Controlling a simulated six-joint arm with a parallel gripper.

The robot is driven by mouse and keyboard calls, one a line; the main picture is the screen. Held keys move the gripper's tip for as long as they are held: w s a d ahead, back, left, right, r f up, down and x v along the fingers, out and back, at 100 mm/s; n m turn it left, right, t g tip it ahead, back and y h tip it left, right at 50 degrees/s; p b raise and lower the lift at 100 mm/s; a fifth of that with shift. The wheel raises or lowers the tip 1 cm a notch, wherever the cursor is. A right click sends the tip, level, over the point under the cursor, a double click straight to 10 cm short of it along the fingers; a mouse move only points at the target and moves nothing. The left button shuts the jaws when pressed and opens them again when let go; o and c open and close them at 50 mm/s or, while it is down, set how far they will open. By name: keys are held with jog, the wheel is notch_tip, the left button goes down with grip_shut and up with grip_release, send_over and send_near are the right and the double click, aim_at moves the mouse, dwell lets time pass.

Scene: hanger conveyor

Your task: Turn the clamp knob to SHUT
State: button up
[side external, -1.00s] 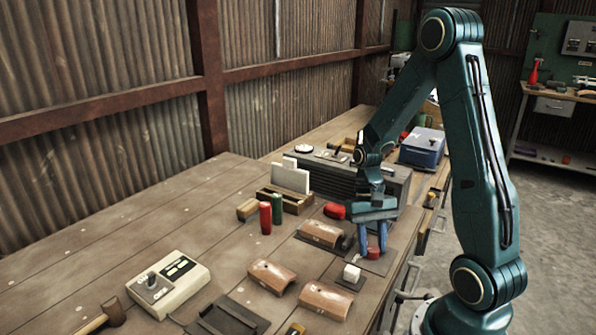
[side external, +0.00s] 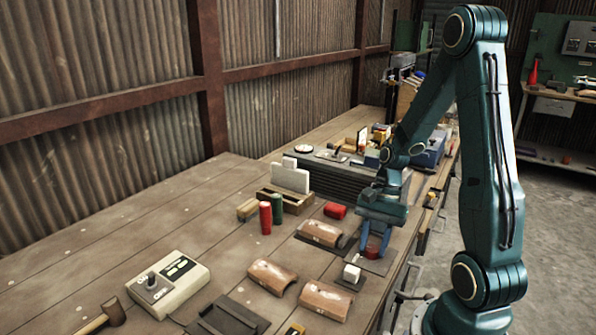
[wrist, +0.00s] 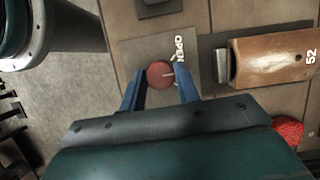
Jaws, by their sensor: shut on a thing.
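The clamp knob (side external: 372,254) is a round red knob on a dark grey plate (wrist: 146,48) near the table's right edge. The word OPEN (wrist: 179,48) is printed sideways on the plate, just above and right of the knob. I see no SHUT label. My gripper (side external: 374,251) points down with its blue fingers on either side of the knob, shut on it. The fingers also show around it in the wrist view (wrist: 160,80).
A brown curved block marked 52 (wrist: 275,56) lies right of the plate in the wrist view. A red object (side external: 335,210) lies behind. The table's right edge is near.

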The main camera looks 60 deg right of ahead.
jog(key=m+t, duration=0.1)
jog(key=m, duration=0.2)
jog(key=m+t, duration=0.1)
jog(key=m, duration=0.1)
jog(key=shift+s+m+h, duration=0.15)
jog(key=shift+m+h, duration=0.15)
jog(key=shift+m, duration=0.1)
jog(key=shift+m+t+h, duration=0.4)
jog(key=shift+m+t, duration=0.3)
jog(key=shift+m, duration=1.2)
jog(key=o, duration=1)
jog(key=shift+c, duration=0.2)
jog(key=shift+r, duration=0.1)
jog(key=v, duration=0.7)
jog(key=shift+r, duration=0.15)
jog(key=shift+s, duration=0.1)
